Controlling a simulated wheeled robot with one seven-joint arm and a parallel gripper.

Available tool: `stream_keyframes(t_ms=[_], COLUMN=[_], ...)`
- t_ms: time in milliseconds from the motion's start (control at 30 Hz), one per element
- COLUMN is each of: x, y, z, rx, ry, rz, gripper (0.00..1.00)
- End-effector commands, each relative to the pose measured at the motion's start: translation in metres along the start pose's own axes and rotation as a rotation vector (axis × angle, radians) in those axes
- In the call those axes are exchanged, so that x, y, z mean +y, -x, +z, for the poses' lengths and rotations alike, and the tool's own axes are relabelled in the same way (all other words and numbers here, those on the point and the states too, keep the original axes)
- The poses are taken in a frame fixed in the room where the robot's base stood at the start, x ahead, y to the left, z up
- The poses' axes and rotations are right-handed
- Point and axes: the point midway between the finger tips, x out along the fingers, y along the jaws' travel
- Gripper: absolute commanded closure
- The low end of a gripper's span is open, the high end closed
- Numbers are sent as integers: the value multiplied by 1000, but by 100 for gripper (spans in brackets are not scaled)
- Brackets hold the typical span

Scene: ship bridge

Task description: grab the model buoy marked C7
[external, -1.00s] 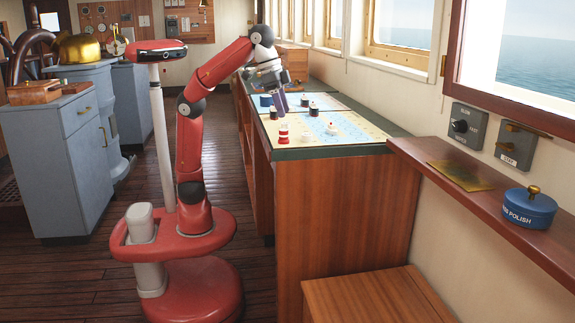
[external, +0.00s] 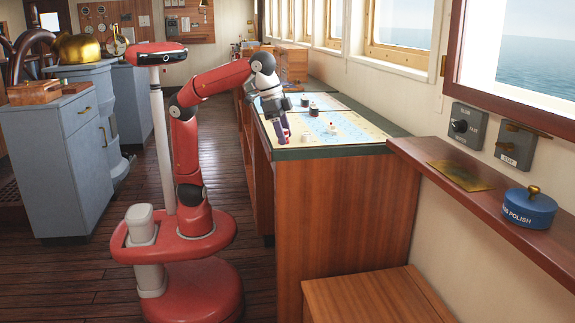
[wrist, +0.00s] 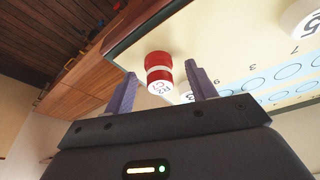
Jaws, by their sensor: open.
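A red buoy with a white band (wrist: 159,70) stands on the chart in the wrist view. A white label with small red and blue lettering shows at its near end; I cannot read it surely as C7. My gripper (wrist: 161,84) is open, with one purple finger on either side of the buoy's near part. I cannot tell whether the fingers touch it. In the external view my gripper (external: 283,136) points down at the near left of the chart table and mostly hides the red buoy.
The chart table (external: 340,151) has a dark green edge. A small white piece (external: 307,138), a black-and-white buoy (external: 314,110), a white buoy (external: 332,129) and a dark one (external: 305,101) stand nearby. A white-topped piece (wrist: 303,18) lies at the wrist view's upper right.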

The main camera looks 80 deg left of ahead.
Motion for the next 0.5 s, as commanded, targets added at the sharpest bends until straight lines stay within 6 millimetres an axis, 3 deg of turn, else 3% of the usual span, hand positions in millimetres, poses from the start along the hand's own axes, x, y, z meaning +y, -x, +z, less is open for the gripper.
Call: stream_keyframes(t_ms=[200,500], x=[0,0], y=[-1,-1], z=[0,0], rx=[0,1], ry=[0,0], rz=[0,0], gripper=[44,82])
